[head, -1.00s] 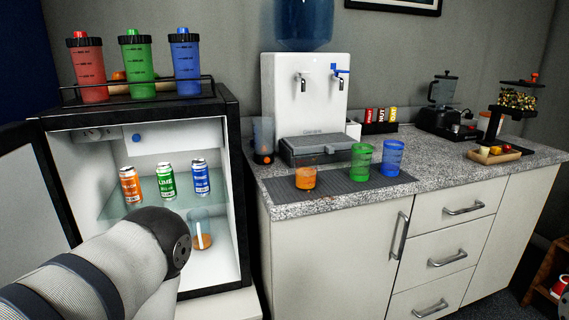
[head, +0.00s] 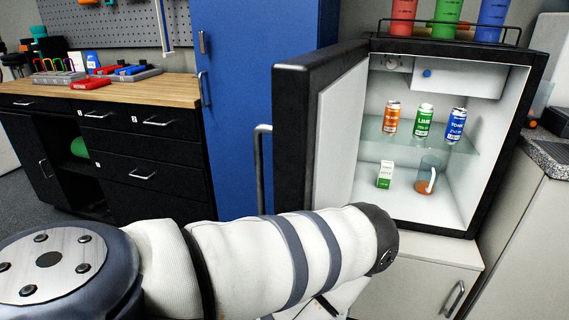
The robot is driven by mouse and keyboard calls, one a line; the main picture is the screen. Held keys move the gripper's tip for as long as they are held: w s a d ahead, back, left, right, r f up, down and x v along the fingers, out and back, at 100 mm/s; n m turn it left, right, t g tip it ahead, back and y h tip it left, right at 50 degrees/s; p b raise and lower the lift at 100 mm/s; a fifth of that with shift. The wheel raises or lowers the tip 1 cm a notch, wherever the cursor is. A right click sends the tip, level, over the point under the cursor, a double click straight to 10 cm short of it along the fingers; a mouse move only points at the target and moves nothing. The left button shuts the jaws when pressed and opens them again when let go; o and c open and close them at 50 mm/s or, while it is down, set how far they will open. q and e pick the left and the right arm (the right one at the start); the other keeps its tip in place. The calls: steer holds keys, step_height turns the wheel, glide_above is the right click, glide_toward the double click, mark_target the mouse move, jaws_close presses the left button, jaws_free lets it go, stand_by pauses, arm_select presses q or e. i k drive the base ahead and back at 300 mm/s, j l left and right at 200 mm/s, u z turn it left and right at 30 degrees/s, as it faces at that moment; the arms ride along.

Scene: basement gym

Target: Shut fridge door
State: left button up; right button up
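The small black fridge (head: 509,133) stands open at the right of the head view, its white inside showing. Its door (head: 291,140) is swung out to the left, with the black edge toward me and a silver handle (head: 263,168) on its outer side. Inside, an orange can (head: 391,118), a green can (head: 425,121) and a blue can (head: 455,126) stand on the glass shelf. A small green-and-white carton (head: 385,175) and a pitcher with orange liquid (head: 428,177) stand below. My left arm crosses the bottom, in front of the door's lower part. Neither gripper shows.
A blue cabinet (head: 235,60) stands behind the door. A wood-topped black workbench (head: 130,91) with tools is at the left. Red, green and blue bottles stand in a rack (head: 450,29) on the fridge. A granite counter (head: 553,157) is at the right edge.

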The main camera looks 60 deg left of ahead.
mark_target(318, 96)
steer(key=k+j+u, duration=0.15)
steer(key=j, duration=0.2)
steer(key=k+j+u, duration=0.15)
steer(key=j, duration=0.2)
steer(key=k+j+u, duration=0.15)
steer(key=j, duration=0.25)
steer(key=i+u, duration=0.25)
steer(key=u, duration=0.15)
steer(key=k+j+z, duration=0.1)
steer(key=z, duration=0.2)
steer(key=k+j+z, duration=0.1)
steer(key=z, duration=0.25)
